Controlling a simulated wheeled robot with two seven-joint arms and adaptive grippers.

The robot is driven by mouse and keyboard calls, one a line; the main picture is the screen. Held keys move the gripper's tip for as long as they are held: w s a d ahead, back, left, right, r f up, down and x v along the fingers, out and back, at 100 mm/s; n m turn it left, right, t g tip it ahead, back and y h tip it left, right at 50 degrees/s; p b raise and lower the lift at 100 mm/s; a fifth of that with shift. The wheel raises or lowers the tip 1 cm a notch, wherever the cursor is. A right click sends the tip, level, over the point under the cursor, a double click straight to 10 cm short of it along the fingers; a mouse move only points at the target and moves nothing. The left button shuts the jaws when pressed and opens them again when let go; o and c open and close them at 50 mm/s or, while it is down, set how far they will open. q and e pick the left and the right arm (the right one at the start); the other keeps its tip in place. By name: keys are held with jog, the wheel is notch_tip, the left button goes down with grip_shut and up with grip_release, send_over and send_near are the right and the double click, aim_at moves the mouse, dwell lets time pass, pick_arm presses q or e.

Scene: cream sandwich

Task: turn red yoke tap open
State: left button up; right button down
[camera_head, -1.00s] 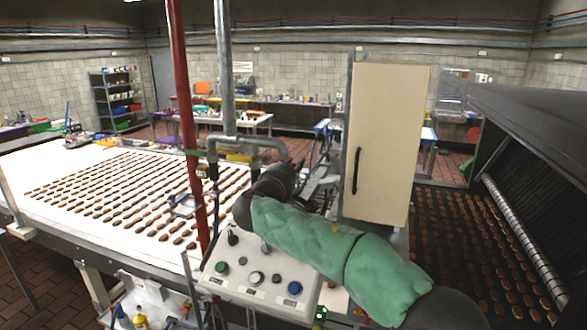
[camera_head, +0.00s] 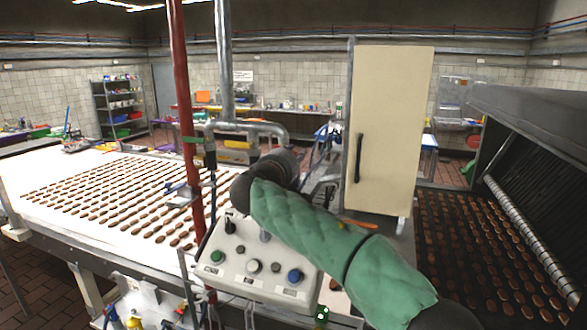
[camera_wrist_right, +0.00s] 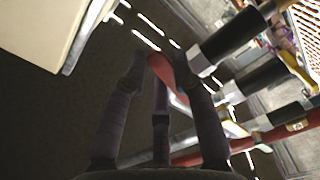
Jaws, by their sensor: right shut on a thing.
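In the right wrist view, my right gripper (camera_wrist_right: 163,80) has its dark fingers closed around a small red curved piece (camera_wrist_right: 160,67), which looks like the red yoke tap's handle. The fingers cover part of it, and how far it is turned cannot be told. Pipework with black sleeves and metal collars (camera_wrist_right: 232,35) lies just right of the fingers. In the head view, my green-sleeved right arm reaches to the pipes, and its dark wrist hides the fingers and the tap. My left gripper is not in view.
A red upright pipe (camera_head: 184,110) and a grey pipe (camera_head: 224,60) stand left of my right wrist. A control panel (camera_head: 270,285) sits below. A cream cabinet (camera_head: 395,120) stands close on the right. A white conveyor (camera_head: 60,165) carries many brown pieces.

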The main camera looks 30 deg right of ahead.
jog(key=w+a+f+m+b, duration=0.3)
jog(key=f+m+b, duration=0.1)
jog(key=m+b, duration=1)
jog(key=shift+w+f+b, duration=0.25)
jog(key=shift+b, duration=0.8)
jog(key=shift+r+m, duration=0.1)
jog(key=shift+m, duration=0.3)
jog(key=c, duration=1.4)
grip_release()
jog(key=o, duration=0.4)
jog(key=shift+w, duration=0.1)
jog(key=shift+r, duration=0.1)
